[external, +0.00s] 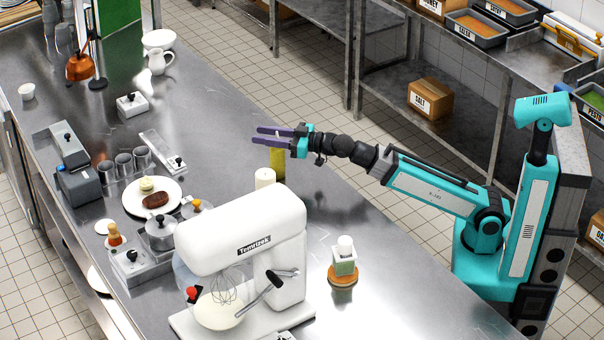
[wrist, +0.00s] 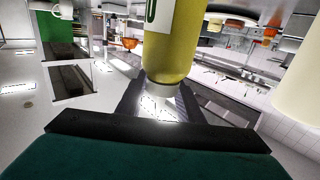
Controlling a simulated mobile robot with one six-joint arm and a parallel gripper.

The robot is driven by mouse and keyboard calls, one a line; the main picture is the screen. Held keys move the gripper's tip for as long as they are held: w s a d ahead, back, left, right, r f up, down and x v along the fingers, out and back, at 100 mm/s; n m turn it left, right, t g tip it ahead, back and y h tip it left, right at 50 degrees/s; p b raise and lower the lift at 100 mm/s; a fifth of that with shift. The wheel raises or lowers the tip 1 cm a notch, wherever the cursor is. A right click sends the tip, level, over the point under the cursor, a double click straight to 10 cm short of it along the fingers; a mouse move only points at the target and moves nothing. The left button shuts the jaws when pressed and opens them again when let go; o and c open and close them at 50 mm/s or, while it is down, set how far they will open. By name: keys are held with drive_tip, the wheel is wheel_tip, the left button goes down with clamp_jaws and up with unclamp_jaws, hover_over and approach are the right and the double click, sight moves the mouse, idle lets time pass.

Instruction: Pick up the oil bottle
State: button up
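The oil bottle (external: 277,163), yellow, stands on the steel counter below my gripper (external: 262,136) in the external view. Its top is hidden there by my gripper. The cap end lies between the dark fingers of my gripper (wrist: 160,98). The two purple fingers are spread apart in the external view and reach left past the bottle. I see no clear contact between fingers and bottle.
A cream cylinder (external: 265,179) stands close in front of the bottle. The white stand mixer (external: 245,245) is nearer the camera. The counter behind the bottle is clear.

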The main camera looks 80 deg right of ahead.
idle(0.4)
clamp_jaws()
drive_tip(key=shift+r, duration=0.1)
wheel_tip(320, 180, up, 10)
drive_tip(key=p, duration=0.1)
drive_tip(key=shift+p, duration=0.4)
idle(0.3)
idle(0.4)
